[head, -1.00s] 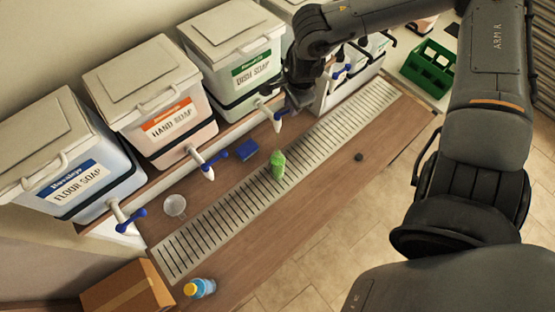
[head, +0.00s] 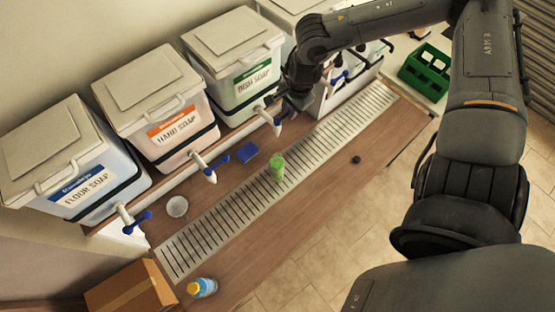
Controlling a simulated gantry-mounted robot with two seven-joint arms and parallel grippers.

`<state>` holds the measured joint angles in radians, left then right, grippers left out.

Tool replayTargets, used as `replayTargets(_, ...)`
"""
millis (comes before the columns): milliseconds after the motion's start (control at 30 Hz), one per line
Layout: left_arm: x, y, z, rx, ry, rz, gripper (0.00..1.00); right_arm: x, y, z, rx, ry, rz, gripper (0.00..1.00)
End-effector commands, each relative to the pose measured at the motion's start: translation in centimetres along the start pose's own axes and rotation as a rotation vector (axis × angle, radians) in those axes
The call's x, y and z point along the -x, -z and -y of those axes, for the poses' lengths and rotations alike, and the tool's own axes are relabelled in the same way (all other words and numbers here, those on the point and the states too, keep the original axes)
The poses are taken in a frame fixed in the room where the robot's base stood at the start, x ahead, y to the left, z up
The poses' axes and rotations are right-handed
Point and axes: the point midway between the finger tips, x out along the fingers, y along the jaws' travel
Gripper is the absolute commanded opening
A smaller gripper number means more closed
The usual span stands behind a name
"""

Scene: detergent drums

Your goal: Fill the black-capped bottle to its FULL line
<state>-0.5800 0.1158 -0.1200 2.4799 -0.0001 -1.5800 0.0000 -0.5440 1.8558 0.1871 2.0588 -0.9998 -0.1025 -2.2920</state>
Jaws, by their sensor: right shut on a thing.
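A green bottle (head: 277,168) stands on the slotted drain grate (head: 215,220), in front of the dish soap drum (head: 235,70). Its fill line is too small to read. A small black cap (head: 356,160) lies apart on the wooden counter. The dish soap tap (head: 265,114) has a blue handle (head: 278,124). My right gripper (head: 287,106) is at this tap, shut on its handle; the fingertips are small and dark. Whether soap is flowing is not clear. My left gripper is not in view.
The hand soap drum (head: 165,110) and floor soap drum (head: 70,165) stand left. A blue sponge (head: 247,152), a clear cup (head: 177,207), a blue-capped bottle (head: 202,287) and a cardboard box (head: 132,290) are on the counter. A green crate (head: 427,70) stands at the back right.

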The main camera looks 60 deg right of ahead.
Motion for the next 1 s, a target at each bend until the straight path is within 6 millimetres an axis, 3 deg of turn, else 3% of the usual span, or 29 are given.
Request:
replayTargets(67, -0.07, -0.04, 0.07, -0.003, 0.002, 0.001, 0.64, -0.07, 0.19, 0.3, -0.004, 0.009, -0.004, 0.0)
replayTargets(100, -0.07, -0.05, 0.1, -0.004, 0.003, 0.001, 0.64, -0.07, 0.2, 0.3, -0.005, 0.009, -0.004, 0.26)
replayTargets(300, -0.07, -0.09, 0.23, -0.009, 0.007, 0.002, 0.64, -0.05, 0.14, 0.2, -0.003, 0.006, -0.003, 0.53)
replayTargets(1000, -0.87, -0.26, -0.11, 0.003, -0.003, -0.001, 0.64, -0.2, 0.12, 0.37, -0.002, 0.002, -0.002, 0.53)
